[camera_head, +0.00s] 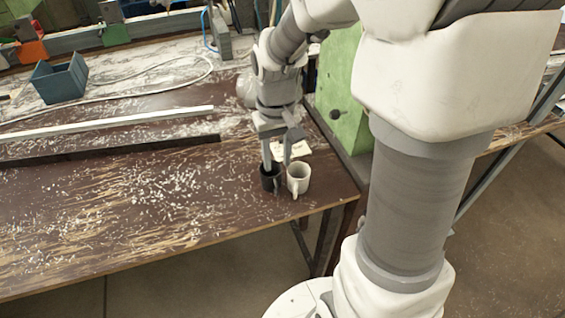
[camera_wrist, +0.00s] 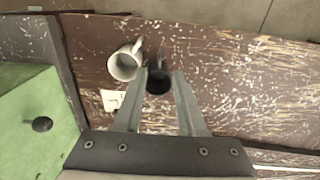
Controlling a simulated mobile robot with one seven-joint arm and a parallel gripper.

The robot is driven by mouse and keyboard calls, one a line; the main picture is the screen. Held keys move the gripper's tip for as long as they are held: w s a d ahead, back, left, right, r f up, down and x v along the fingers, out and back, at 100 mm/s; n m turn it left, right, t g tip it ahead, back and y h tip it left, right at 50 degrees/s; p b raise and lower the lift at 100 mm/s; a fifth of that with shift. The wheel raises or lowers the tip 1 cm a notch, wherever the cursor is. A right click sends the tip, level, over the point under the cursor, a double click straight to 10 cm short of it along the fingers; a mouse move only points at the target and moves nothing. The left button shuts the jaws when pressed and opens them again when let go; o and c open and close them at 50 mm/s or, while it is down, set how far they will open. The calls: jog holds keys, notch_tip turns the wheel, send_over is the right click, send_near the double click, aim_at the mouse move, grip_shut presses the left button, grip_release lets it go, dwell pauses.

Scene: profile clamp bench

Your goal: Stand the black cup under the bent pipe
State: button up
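The black cup (camera_head: 270,180) stands upright near the front right corner of the brown workbench. It also shows in the wrist view (camera_wrist: 158,82), between the ends of my fingers. My gripper (camera_head: 278,163) points down just above the cup. Its two fingers are apart in the wrist view (camera_wrist: 161,78), and I see no clear contact with the cup. A thin blue bent tube (camera_head: 208,30) stands at the back of the bench; I cannot tell whether it is the bent pipe.
A white cup (camera_head: 299,178) stands close beside the black cup, on its right. A pale card (camera_head: 297,149) lies behind them. A green block (camera_head: 341,90) rises at the right. Long bars (camera_head: 110,124) and a blue bin (camera_head: 60,78) lie left. The bench's front left is clear except for shavings.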

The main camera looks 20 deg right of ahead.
jog(key=s+a+r+t, duration=0.1)
jog(key=s+r+t, duration=0.4)
jog(key=s+r, duration=0.8)
jog(key=shift+r+t, duration=0.3)
jog(key=shift+r, duration=0.05)
jog(key=shift+s, duration=0.15)
